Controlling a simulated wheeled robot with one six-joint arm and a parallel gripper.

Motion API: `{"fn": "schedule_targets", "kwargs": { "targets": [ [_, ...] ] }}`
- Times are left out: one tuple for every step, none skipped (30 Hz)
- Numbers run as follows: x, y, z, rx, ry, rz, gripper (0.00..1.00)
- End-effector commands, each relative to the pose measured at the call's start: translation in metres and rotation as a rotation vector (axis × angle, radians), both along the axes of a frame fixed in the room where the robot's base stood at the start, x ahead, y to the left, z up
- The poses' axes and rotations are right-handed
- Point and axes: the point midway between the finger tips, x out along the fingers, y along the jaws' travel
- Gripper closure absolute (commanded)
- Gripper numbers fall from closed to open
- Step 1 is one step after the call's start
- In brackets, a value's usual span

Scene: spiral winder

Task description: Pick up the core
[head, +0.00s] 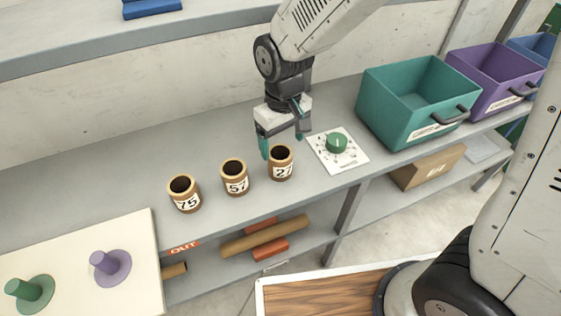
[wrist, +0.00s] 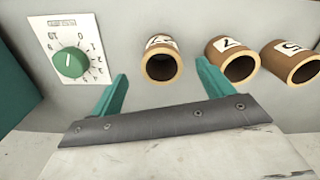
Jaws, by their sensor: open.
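Three brown cores with pale rims stand upright in a row on the grey shelf. They are labelled 75 (head: 185,196), 57 (head: 234,177) and 27 (head: 280,165). My gripper (head: 281,150) is open and empty, just above the core labelled 27. In the wrist view my gripper's teal fingers (wrist: 160,85) are spread, with the nearest core (wrist: 160,60) lying between and beyond them. I cannot tell whether a finger touches the core.
A white dial plate with a green knob (head: 336,143) is right of core 27. A teal bin (head: 385,110) and a purple bin (head: 480,65) stand farther right. A cream board with a green peg (head: 28,290) and a purple peg (head: 105,263) is at lower left.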

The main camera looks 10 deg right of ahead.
Motion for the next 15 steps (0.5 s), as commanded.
{"fn": "schedule_targets", "kwargs": {
  "targets": [
    [0.001, 0.005, -0.006, -0.002, 0.003, 0.010, 0.20],
    [0.001, 0.007, -0.009, -0.002, 0.003, 0.013, 0.20],
    [0.002, 0.008, -0.013, -0.002, 0.003, 0.016, 0.20],
    [0.002, 0.008, -0.016, -0.003, 0.004, 0.017, 0.20],
    [0.002, 0.009, -0.020, -0.003, 0.005, 0.017, 0.20],
    [0.002, 0.008, -0.024, -0.003, 0.005, 0.017, 0.20],
    [0.002, 0.008, -0.028, -0.003, 0.005, 0.017, 0.20],
    [0.002, 0.008, -0.031, -0.003, 0.005, 0.017, 0.20],
    [0.002, 0.008, -0.035, -0.003, 0.005, 0.016, 0.20],
    [0.003, 0.007, -0.039, -0.003, 0.005, 0.016, 0.20],
    [0.003, 0.007, -0.042, -0.004, 0.006, 0.016, 0.20],
    [0.004, 0.006, -0.047, -0.003, 0.005, 0.015, 0.20],
    [0.005, 0.006, -0.051, -0.003, 0.005, 0.015, 0.20],
    [0.006, 0.005, -0.056, -0.004, 0.007, 0.015, 0.20],
    [0.007, 0.005, -0.063, -0.004, 0.006, 0.015, 0.20]
  ]
}}
